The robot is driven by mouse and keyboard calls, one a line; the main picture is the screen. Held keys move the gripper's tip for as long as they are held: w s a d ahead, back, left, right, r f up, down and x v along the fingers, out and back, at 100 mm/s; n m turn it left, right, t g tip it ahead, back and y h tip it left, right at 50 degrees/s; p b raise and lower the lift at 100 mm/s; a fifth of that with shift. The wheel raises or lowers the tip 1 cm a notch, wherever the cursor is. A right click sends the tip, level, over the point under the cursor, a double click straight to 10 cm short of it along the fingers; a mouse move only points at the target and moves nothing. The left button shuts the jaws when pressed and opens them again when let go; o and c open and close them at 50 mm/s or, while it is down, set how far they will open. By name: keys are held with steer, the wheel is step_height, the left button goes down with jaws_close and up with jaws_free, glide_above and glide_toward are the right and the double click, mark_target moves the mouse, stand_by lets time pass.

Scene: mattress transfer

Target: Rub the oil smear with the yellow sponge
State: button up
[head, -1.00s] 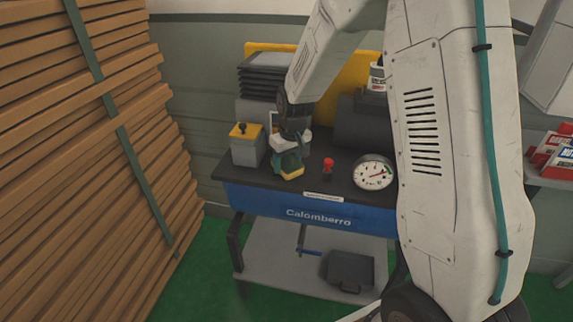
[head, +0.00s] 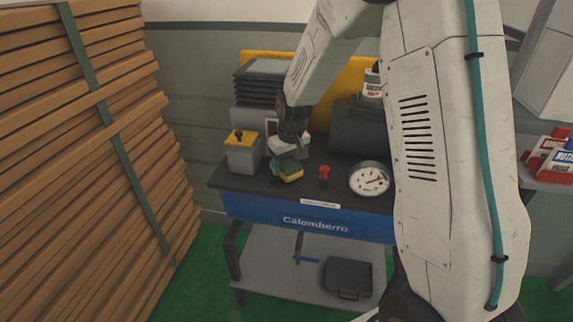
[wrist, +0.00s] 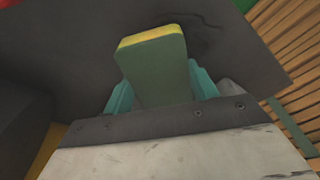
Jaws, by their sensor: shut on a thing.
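My gripper (head: 290,160) is shut on the yellow sponge (head: 292,177), which has a green side. In the wrist view, the teal fingers of my gripper (wrist: 161,88) pinch the sponge (wrist: 152,38) from both sides, its yellow edge pointing away from the gripper. The oil smear (wrist: 205,38) shows there as a dark, glossy patch on the black bench top, just beside the far end of the sponge. I cannot tell whether the sponge touches the bench. In the head view I cannot make the smear out clearly.
On the blue-fronted bench (head: 285,217) stand a grey box with a yellow top (head: 241,155), a red knob (head: 324,174) and a round gauge (head: 369,179). Stacked dark trays (head: 262,85) stand behind. Stacked timber (head: 80,170) is at the left.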

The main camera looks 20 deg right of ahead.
steer(key=shift+s+a, duration=0.7)
steer(key=shift+a, duration=0.1)
steer(key=shift+s+a+f, duration=0.15)
steer(key=shift+s+a, duration=0.4)
steer(key=shift+s, duration=0.35)
steer(key=shift+s+a+f, duration=0.15)
steer(key=shift+s+a, duration=0.45)
steer(key=shift+s, duration=0.25)
steer(key=shift+s+a+f, duration=0.15)
steer(key=shift+s+a, duration=0.4)
steer(key=shift+s, duration=0.35)
steer(key=shift+w+r, duration=0.1)
steer(key=shift+r, duration=2.95)
steer(key=shift+r, duration=0.1)
step_height(320, 180, up, 3)
steer(key=shift+f, duration=0.1)
glide_above(279, 191)
steer(key=shift+f, duration=3.5)
